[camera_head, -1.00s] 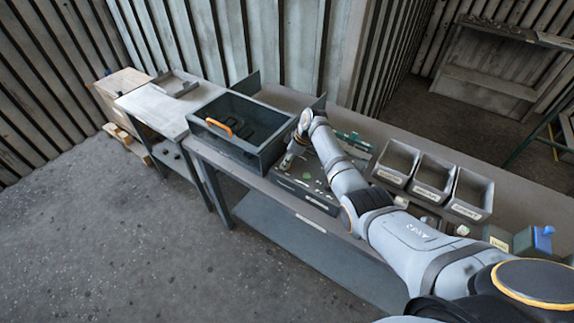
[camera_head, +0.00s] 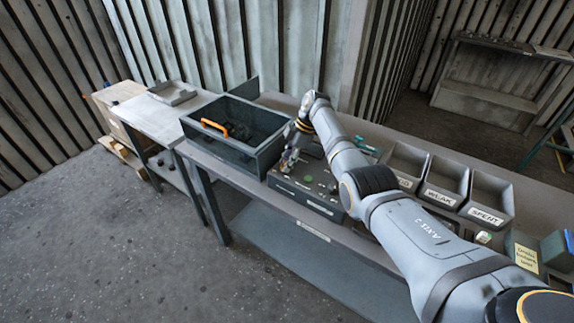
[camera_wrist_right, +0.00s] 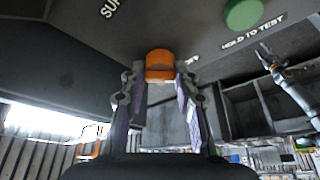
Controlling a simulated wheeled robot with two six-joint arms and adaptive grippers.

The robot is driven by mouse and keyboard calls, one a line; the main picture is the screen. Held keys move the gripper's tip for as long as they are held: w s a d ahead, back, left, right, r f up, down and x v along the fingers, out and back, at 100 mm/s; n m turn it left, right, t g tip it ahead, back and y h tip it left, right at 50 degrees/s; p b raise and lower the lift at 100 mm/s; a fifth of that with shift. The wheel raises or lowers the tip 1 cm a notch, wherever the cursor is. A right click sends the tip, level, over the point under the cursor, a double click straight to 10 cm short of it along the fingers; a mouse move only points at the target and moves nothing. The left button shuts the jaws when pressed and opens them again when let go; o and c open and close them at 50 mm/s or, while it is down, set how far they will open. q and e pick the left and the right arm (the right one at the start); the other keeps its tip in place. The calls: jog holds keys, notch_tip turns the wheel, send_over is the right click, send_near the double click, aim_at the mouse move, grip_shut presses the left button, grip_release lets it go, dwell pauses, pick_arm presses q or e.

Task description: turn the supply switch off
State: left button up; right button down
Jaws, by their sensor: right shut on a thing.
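The supply switch shows in the right wrist view as an orange knob (camera_wrist_right: 160,62) on a dark panel, with partly hidden lettering starting "SUP" and part of "OFF" beside it. My right gripper (camera_wrist_right: 162,80) is shut on this knob, one finger on each side. In the head view my right gripper (camera_head: 288,164) is at the left end of the grey test box (camera_head: 318,203), and the switch itself is too small or hidden to make out there.
A green button (camera_wrist_right: 243,14) labelled "HOLD TO TEST" is beside the switch. A dark bin (camera_head: 228,152) with an orange handle (camera_head: 216,127) stands left of the box. Labelled trays (camera_head: 445,183) stand to the right. A small tray (camera_head: 172,93) sits farther left.

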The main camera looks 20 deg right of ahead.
dwell(0.3)
jog(key=c, duration=1)
grip_release()
jog(key=v, duration=1.2)
